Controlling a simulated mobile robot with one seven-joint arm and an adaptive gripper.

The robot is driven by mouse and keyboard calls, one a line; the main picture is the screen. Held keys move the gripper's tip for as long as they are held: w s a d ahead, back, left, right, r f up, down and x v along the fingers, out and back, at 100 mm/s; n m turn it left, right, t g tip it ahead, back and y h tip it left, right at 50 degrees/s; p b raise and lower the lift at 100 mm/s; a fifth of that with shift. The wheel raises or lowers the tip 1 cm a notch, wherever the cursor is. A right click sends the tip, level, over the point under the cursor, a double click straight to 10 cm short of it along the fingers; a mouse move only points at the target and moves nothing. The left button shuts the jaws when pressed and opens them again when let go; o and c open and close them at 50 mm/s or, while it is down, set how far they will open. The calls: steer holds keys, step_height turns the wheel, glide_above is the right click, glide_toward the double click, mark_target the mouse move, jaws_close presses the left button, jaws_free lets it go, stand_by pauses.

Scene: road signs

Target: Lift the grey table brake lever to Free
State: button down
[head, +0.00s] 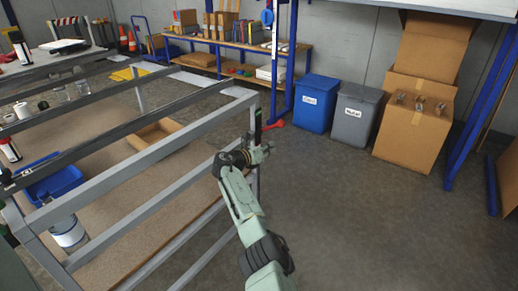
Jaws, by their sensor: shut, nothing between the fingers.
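The grey metal table frame (180,142) runs from lower left to the centre. At its far right corner leg is a dark upright plate (257,126) with a small red lever-like part (274,125) sticking out to the right. This looks like the brake lever, but no Free marking is readable. My gripper (267,150) is shut and empty, a little below the red part and beside the leg. Whether it touches the leg or plate cannot be told. My gripper partly hides the leg.
A blue bin (317,103) and a grey bin (356,115) stand by the wall, with cardboard boxes (412,130) to their right. A blue post (291,62) rises behind the corner. The floor at right is clear. A lower shelf (150,190) lies under the frame.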

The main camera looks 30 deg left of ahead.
steer(key=v, duration=0.6)
stand_by(0.6)
